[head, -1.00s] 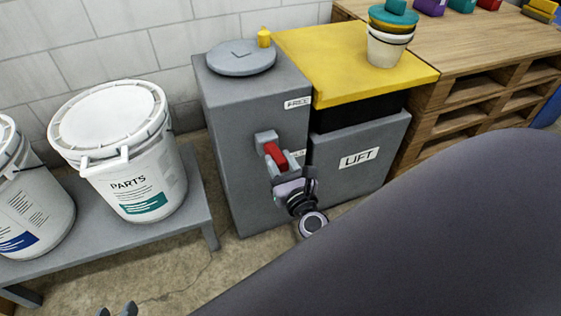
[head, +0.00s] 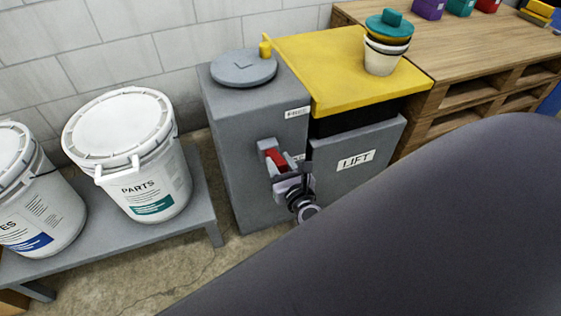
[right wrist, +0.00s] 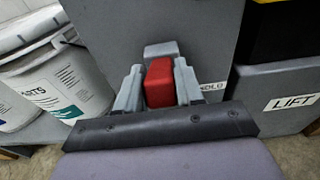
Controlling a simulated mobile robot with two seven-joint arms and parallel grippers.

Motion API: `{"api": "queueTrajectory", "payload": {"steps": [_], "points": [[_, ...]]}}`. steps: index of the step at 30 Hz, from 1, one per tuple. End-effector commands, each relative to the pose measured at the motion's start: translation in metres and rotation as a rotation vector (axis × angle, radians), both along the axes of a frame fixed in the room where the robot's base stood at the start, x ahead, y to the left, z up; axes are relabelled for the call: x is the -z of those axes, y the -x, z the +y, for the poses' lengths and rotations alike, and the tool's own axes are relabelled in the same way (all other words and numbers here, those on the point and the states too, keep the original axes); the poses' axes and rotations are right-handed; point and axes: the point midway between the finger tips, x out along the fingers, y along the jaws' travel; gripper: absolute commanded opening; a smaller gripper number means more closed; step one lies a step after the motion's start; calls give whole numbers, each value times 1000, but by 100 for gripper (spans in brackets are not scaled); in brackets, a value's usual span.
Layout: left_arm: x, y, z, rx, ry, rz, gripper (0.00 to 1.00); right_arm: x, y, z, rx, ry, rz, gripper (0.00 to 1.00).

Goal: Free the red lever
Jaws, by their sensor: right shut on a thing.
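The red lever (head: 276,160) sits on the front of a tall grey cabinet (head: 232,150), below the FREE label (head: 297,112) and level with the partly hidden HOLD label (right wrist: 211,86). My right gripper (head: 282,166) is shut on the lever. In the right wrist view, the red lever (right wrist: 159,84) stands between the two grey fingers of the right gripper (right wrist: 158,92), with a grey block just behind it. The fingers hide the lever's sides. My left gripper is out of view.
Beside the cabinet is a grey LIFT box (head: 350,165) under a yellow lid (head: 350,70), with stacked cups (head: 384,55) on it. White PARTS bucket (head: 140,165) stands on a low grey bench (head: 205,195) at left. My dark arm covers the lower right.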

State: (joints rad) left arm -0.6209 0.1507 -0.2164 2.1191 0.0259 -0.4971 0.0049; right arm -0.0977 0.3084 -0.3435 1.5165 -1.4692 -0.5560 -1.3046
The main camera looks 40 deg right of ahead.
Motion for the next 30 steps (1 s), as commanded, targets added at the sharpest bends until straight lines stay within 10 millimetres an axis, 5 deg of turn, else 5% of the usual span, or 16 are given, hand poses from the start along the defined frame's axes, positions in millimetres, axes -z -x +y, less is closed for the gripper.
{"api": "queueTrajectory", "payload": {"steps": [8,9,10,20,30], "points": [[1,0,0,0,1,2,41,-11,-6,-2,4,6,-24,0],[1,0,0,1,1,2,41,-12,-6,-2,4,7,-25,50],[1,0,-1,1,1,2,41,-11,-6,-2,4,6,-24,57],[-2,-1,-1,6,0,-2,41,-7,-1,-1,2,4,-15,57],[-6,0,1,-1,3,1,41,-13,41,10,1,2,-14,57]]}}
